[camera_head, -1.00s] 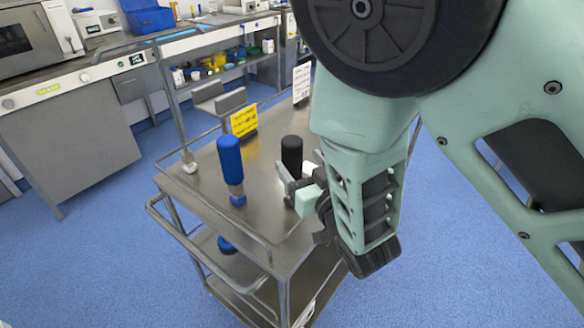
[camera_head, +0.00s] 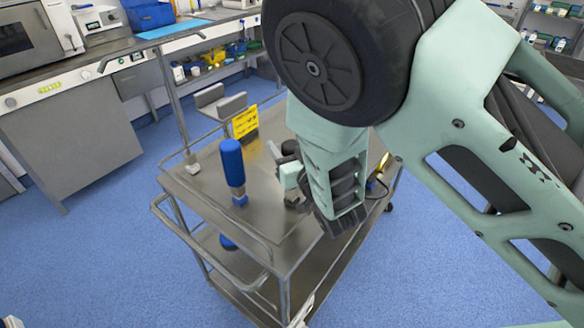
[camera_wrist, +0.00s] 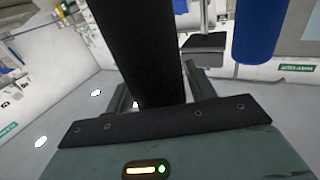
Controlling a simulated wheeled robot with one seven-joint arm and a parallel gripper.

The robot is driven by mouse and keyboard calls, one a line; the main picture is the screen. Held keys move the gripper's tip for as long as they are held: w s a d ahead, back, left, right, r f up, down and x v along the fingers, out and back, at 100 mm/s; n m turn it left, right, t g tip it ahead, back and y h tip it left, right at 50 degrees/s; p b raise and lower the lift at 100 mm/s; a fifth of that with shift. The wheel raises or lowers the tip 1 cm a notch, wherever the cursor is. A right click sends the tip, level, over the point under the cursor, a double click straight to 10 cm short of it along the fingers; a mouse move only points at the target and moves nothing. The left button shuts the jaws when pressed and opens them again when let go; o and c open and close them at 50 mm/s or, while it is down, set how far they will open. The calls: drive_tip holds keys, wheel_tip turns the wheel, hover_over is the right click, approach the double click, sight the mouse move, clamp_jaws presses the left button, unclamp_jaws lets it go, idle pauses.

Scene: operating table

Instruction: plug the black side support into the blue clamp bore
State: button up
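The black side support (camera_head: 291,147) stands on the steel cart, mostly hidden behind my gripper in the head view. In the wrist view its dark shaft (camera_wrist: 135,45) rises between my two fingers. My gripper (camera_head: 287,172) is level with its lower part. The fingers (camera_wrist: 160,98) are spread on either side of it, with a small bright gap showing by the left finger, so I read it as open. A blue padded post (camera_head: 232,163) stands upright to the left on a small blue base; it also shows in the wrist view (camera_wrist: 257,30). No clamp bore can be made out.
The steel cart top (camera_head: 205,185) has rails around it. A dark cable item with a yellow tip (camera_head: 381,168) lies at the right. A blue part (camera_head: 228,242) shows below the cart top.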

drive_tip(key=c, duration=1)
drive_tip(key=shift+r+b, duration=0.9)
drive_tip(key=shift+r, duration=4.15)
